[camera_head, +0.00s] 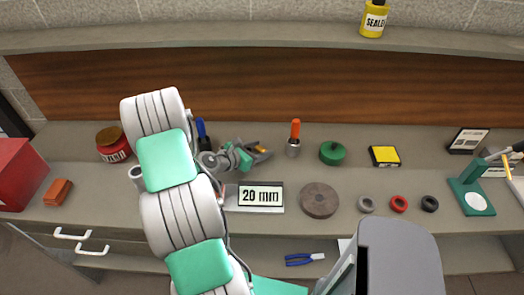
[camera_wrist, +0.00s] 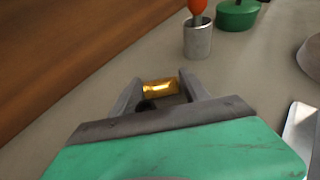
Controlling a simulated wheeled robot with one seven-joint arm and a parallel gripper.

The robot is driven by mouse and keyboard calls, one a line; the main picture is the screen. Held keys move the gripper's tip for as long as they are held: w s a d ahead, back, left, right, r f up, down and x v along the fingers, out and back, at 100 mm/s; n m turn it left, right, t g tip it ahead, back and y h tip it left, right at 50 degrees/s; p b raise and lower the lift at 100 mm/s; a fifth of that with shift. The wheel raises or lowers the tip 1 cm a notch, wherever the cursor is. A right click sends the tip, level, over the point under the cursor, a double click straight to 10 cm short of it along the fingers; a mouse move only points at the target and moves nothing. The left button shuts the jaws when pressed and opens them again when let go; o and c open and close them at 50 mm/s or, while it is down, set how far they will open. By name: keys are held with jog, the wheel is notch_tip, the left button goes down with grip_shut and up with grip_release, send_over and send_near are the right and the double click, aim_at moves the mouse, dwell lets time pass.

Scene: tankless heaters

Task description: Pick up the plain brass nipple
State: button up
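A gold-coloured brass nipple (camera_wrist: 162,87) lies crosswise between the two grey fingers of my gripper (camera_wrist: 161,84) in the wrist view. Its ends come right up to the inner faces of the fingers. The fingers stand apart, and I cannot tell whether they press on the brass piece or only straddle it. A small dark shape shows just below its left end. In the head view my gripper (camera_head: 262,151) is over the back of the counter, left of the orange-handled tool, and the brass piece is too small there to make out clearly.
An orange-handled tool in a metal cup (camera_wrist: 197,38) and a green round container (camera_wrist: 237,14) stand beyond my gripper. A "20 mm" sign (camera_head: 260,197), a brown disc (camera_head: 319,200) and several rings lie on the counter. A wooden back panel (camera_head: 300,97) rises behind.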

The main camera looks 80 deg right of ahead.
grip_shut()
dwell(0.3)
